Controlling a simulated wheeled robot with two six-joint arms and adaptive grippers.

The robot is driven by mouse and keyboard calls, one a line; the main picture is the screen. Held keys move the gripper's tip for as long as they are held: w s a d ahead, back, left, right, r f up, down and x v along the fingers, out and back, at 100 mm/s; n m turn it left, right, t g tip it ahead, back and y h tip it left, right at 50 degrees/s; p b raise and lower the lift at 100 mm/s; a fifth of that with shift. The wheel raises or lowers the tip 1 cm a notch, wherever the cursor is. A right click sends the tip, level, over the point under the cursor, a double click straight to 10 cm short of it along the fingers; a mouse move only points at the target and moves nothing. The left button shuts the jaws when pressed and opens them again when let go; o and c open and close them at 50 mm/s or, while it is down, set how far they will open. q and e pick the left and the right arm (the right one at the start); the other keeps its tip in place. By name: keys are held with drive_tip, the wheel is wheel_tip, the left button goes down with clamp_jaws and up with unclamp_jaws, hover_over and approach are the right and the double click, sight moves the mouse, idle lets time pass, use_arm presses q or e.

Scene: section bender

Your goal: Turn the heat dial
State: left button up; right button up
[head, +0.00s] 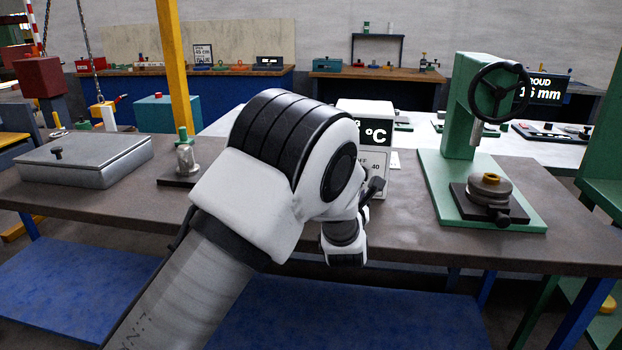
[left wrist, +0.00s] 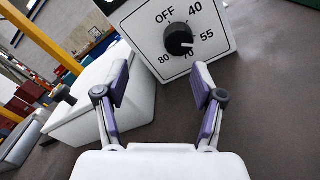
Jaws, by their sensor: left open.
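The heat dial (left wrist: 178,40) is a round black knob on a white panel (left wrist: 150,33) marked OFF, 40, 55, 70 and 80. A small pale mark on the knob faces right, roughly toward 55; its exact setting is hard to tell. My left gripper (left wrist: 161,74) is open and empty, its two fingers short of the panel and apart from the dial. In the head view the white heater unit (head: 376,134) with a °C display is partly hidden by my left arm, which also hides the dial and the fingers. My right gripper is not in view.
A white box (left wrist: 110,105) sits left of the panel in the wrist view. On the bench (head: 90,195) stand a grey lidded box (head: 85,160) at left and a green press with a handwheel (head: 470,110) at right. Bare bench lies right of the panel.

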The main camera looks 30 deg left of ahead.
use_arm(q)
drive_tip(key=shift+d+f+m+h, duration=0.3)
drive_tip(key=shift+d+f, duration=0.2)
drive_tip(key=shift+d, duration=0.4)
drive_tip(key=shift+w+d+f, duration=0.15)
drive_tip(key=shift+d, duration=0.05)
drive_tip(key=p+x, duration=0.1)
drive_tip(key=x, duration=0.6)
drive_tip(key=shift+w+a+f, duration=0.1)
drive_tip(key=shift+w+a, duration=0.05)
drive_tip(key=c, duration=1.1)
drive_tip(key=shift+f+n+b, duration=0.25)
drive_tip(key=shift+n+b, duration=0.15)
drive_tip(key=shift+b, duration=0.6)
drive_tip(key=shift+c, duration=0.2)
drive_tip(key=shift+r+n, duration=0.15)
drive_tip(key=shift+n, duration=0.15)
drive_tip(key=shift+r, duration=0.15)
